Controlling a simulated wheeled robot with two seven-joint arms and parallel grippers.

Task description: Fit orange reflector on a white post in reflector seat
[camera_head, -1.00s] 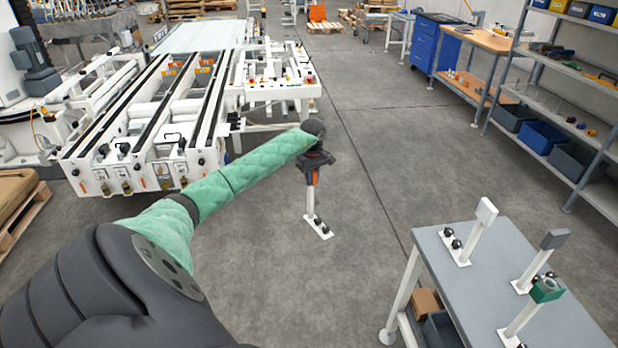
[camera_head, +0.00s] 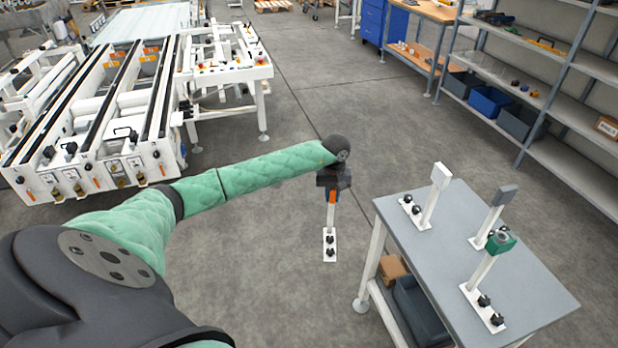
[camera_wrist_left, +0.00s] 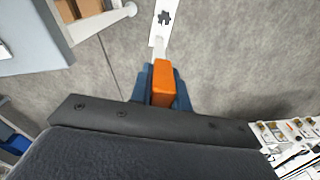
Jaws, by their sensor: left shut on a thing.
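My left gripper (camera_head: 333,190) is shut on the orange reflector (camera_head: 333,197), just below my dark wrist. The reflector's white post (camera_head: 331,215) hangs downward and ends in a white base plate (camera_head: 329,257) with two black knobs, over the floor left of the grey table. In the left wrist view the orange reflector (camera_wrist_left: 163,82) sits between the blue fingers (camera_wrist_left: 163,88), and its post and plate (camera_wrist_left: 163,22) stretch away beyond it. I cannot pick out the reflector seat with certainty. My right gripper is not in view.
The grey table (camera_head: 530,300) at right carries a white-headed post (camera_head: 437,190), a grey-headed post (camera_head: 495,208) and a green-headed post (camera_head: 490,262). White conveyor machinery (camera_head: 110,130) stands at left. Shelving (camera_head: 560,120) is at far right. Open floor lies between machinery and table.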

